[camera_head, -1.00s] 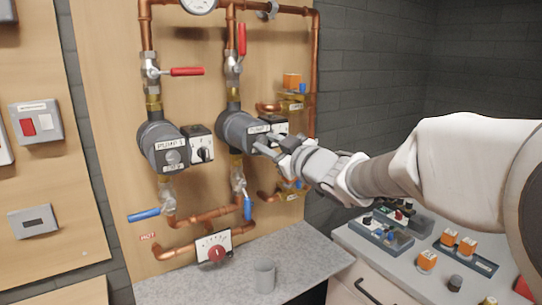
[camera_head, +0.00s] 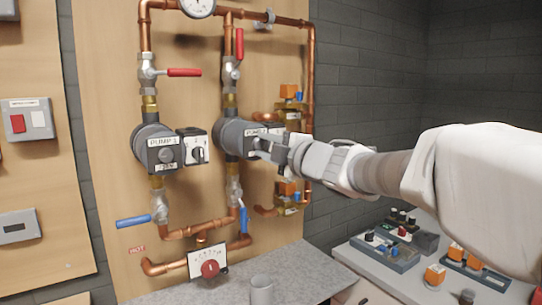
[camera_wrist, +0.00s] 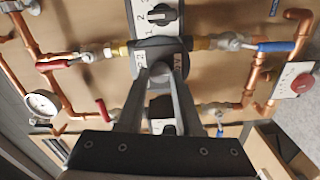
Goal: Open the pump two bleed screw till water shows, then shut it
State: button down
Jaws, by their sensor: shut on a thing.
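Pump two (camera_head: 233,136) is the right-hand dark pump on the wooden board, with copper pipe and valves above and below it. Its front label is partly hidden by my gripper (camera_head: 262,150). In the wrist view, the bleed screw (camera_wrist: 160,70) is a round grey knob on the front face of pump two (camera_wrist: 158,50). The two fingers of my gripper (camera_wrist: 160,78) close in on it from either side and are shut on it. I see no water at the screw, though the fingers hide part of it.
Pump one (camera_head: 150,148) is to the left. A red lever (camera_head: 239,44) stands upright above pump two and a blue lever (camera_head: 244,218) hangs below. Trays of small parts (camera_head: 385,250) lie at right.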

jog(key=shift+n+b, duration=0.8)
jog(key=shift+n, duration=0.7)
jog(key=c, duration=0.6)
grip_release()
jog(key=shift+s, duration=0.1)
jog(key=p+v, duration=0.2)
jog(key=v, duration=1.5)
jog(key=shift+d, duration=0.15)
